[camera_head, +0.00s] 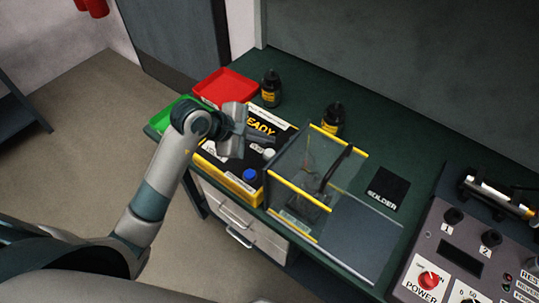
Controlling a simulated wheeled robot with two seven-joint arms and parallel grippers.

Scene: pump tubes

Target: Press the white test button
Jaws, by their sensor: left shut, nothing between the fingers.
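A yellow-edged box with a black top panel (222,166) stands at the left part of the bench, and part of the word "READY" shows on it. A small round white button (269,154) is on its panel, near the right edge. A blue button (250,175) is below and left of it. My left gripper (264,139) is shut and empty over the panel, its fingers pointing right, just above the white button in the picture. I cannot tell whether it touches the panel. My arm and gripper hide part of the box. My right gripper is not in view.
A clear case with yellow edges (304,193) stands right beside the box. Two dark bottles (271,88) (333,118) stand behind. A red tray (226,88) and a green tray (172,115) are at the back left. A control panel (450,262) is at the right.

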